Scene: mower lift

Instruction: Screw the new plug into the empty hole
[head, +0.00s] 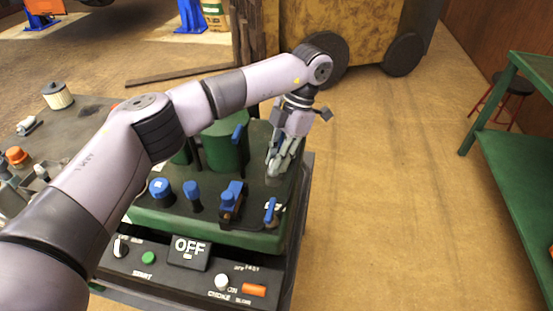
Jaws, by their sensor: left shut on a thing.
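My left gripper (281,158) reaches over the right rear part of the green engine deck (262,243), its fingers pointing down. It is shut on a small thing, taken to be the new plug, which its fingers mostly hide. The empty hole cannot be made out; the fingers cover that part of the deck. A small white-and-grey part (27,125) lies on the bench at the left; I cannot tell what it is. My right gripper is not in view.
Blue caps and levers (193,194) stand on the deck near a green cylinder (224,150). The control panel (188,252) reads OFF. A white filter (57,95) and an orange cap (17,156) are on the left bench. Open floor lies right; a green shelf (515,160) stands beyond.

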